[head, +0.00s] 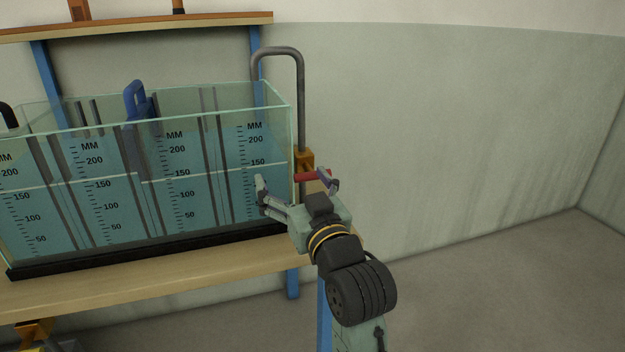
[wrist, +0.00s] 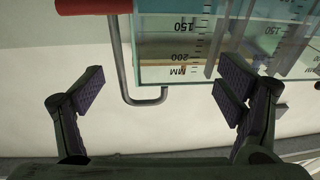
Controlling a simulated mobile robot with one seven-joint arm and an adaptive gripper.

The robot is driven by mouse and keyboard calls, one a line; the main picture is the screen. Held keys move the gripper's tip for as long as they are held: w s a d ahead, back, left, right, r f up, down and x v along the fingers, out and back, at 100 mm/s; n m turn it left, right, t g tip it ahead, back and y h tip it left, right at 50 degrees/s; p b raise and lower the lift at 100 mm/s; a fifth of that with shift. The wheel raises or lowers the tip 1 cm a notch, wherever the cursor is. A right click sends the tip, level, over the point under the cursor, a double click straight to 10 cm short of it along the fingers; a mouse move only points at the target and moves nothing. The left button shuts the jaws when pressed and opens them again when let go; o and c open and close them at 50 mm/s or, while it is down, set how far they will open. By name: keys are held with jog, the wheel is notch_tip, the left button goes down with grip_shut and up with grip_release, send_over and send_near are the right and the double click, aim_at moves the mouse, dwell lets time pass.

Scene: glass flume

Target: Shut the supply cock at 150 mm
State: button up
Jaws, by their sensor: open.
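The supply cock has an orange-brass body (head: 304,158) on a grey pipe (head: 301,100) that hooks over the tank's right end. Its red lever (head: 310,176) points sideways from the upright pipe, partly hidden by my gripper. In the wrist view the red lever (wrist: 88,5) shows at the top left edge, with the pipe (wrist: 121,60) beside it. My gripper (head: 292,180) is open and empty, close to the lever; its spread fingers (wrist: 158,92) have nothing between them. The glass tank (head: 292,130) holds water whose surface line (head: 215,168) lies about level with the 150 marks.
The tank stands on a wooden bench (head: 150,272) with blue legs. A blue handled piece (head: 136,100) sits at the tank's top. A wooden shelf (head: 140,24) runs behind. The floor and wall to the right are clear.

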aim_at(314, 179)
jog(key=d+f+m+h, duration=0.1)
jog(key=d+f+h, duration=0.1)
jog(key=d+f, duration=0.35)
jog(key=shift+g, duration=0.4)
jog(key=x, duration=0.3)
jog(key=d+p+x, duration=0.1)
jog(key=x, duration=0.3)
jog(key=r+p+x, duration=0.1)
jog(key=x, duration=0.2)
jog(key=shift+w+d, duration=0.1)
jog(key=shift+w, duration=0.3)
jog(key=shift+c, duration=0.2)
jog(key=c, duration=1.1)
jog(key=shift+f+n+b, duration=0.2)
jog(key=shift+n+b, duration=0.3)
jog(key=shift+b, duration=0.25)
jog(key=shift+r+n+b, duration=0.15)
jog(key=shift+n+b, duration=0.65)
jog(key=shift+n, duration=0.4)
jog(key=o, duration=1.1)
